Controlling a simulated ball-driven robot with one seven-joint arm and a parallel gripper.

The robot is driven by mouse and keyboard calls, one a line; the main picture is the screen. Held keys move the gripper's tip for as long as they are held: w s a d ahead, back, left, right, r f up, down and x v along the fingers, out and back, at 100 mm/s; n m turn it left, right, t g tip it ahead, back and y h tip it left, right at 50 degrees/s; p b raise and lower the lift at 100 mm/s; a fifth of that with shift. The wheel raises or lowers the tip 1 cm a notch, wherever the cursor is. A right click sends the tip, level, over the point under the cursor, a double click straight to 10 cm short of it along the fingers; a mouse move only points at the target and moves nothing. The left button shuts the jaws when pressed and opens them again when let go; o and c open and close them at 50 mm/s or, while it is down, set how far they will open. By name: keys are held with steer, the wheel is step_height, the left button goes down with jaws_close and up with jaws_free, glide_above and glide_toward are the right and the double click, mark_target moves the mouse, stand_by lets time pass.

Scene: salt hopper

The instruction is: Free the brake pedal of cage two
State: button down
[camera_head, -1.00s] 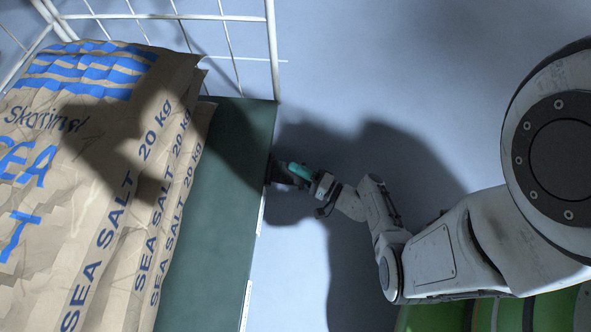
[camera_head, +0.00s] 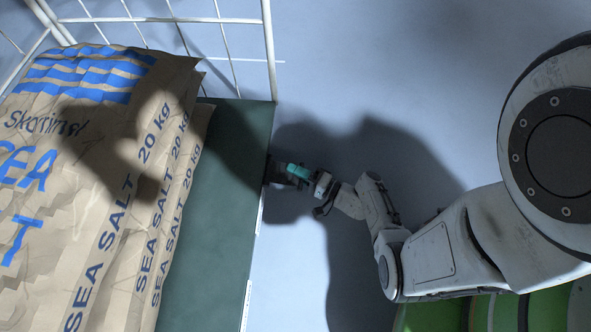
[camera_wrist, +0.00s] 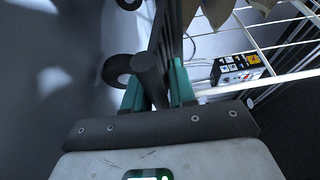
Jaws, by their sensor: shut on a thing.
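The roll cage has a white wire frame (camera_head: 268,45) and a dark green base (camera_head: 235,150). My gripper (camera_head: 292,170) is low beside the base's right edge in the head view. In the wrist view, its green fingers (camera_wrist: 158,88) are closed on either side of a dark round bar (camera_wrist: 149,72), which appears to be the brake pedal. They grip it near its end. A black caster wheel (camera_wrist: 118,70) is just left of the bar. The pedal's far end and its link to the wheel are hidden.
Stacked brown sea salt sacks (camera_head: 95,200) lie on the cage base. A black and white box with coloured labels (camera_wrist: 238,68) shows beyond white wires in the wrist view. The pale blue floor (camera_head: 400,60) behind my arm is clear.

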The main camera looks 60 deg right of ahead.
mark_target(282, 164)
steer(key=r+g+p, duration=0.1)
steer(key=p, duration=0.1)
steer(key=r+g+p, duration=0.1)
steer(key=p, duration=0.2)
steer(key=shift+s+r+n, duration=0.1)
steer(key=shift+s+n, duration=0.15)
steer(key=shift+n, duration=0.15)
steer(key=r+g+p, duration=0.1)
steer(key=g+p, duration=0.1)
steer(key=p, duration=0.1)
steer(key=shift+n, duration=0.3)
steer(key=shift+r+p, duration=0.1)
steer(key=shift+p, duration=0.3)
steer(key=shift+r, duration=0.2)
steer(key=c, duration=1.1)
jaws_free()
steer(key=shift+w+r, duration=0.1)
